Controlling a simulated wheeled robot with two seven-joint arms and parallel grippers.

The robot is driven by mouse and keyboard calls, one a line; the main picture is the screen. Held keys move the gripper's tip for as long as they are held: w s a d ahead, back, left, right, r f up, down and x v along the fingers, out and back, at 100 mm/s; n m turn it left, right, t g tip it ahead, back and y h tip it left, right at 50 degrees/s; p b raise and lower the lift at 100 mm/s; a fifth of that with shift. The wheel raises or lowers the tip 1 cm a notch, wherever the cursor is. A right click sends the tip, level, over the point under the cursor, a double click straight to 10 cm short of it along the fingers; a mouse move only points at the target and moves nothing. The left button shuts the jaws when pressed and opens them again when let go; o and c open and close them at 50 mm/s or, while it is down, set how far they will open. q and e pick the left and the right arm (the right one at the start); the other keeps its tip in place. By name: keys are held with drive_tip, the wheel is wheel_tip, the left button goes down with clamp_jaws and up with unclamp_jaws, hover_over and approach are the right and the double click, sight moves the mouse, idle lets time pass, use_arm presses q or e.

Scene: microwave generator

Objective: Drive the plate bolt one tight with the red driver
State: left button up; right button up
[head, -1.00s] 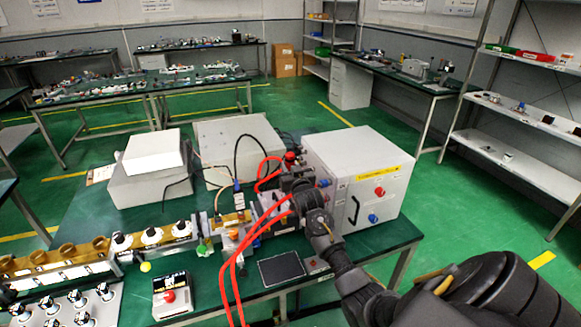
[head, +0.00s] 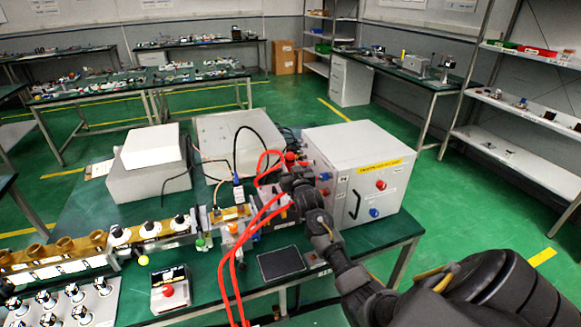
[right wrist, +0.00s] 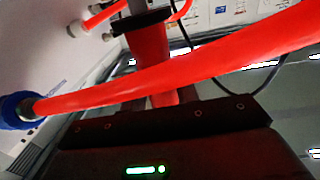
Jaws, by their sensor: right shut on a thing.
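My right gripper (head: 284,187) is at the waveguide line in front of the grey generator cabinet, its jaws largely hidden by my wrist in the head view. In the right wrist view, a red handle (right wrist: 148,45), apparently the red driver, stands between my fingers below a dark collar; the gripper is shut on it. A red hose crosses in front of its lower part. The driver's tip and plate bolt one cannot be made out, so contact between them cannot be told. My left gripper is not in view.
Red hoses (head: 236,262) loop close to my right gripper and down over the table front. The grey cabinet (head: 345,150) stands just behind and right. A dark pad (head: 281,263) and a box with a red button (head: 169,290) lie in front.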

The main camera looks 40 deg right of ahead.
drive_tip(key=shift+f+b, duration=0.85)
drive_tip(key=shift+f, duration=0.45)
drive_tip(key=shift+f+b, duration=0.35)
drive_tip(key=shift+f, duration=0.4)
idle(0.6)
drive_tip(key=shift+f, duration=0.5)
idle(2.0)
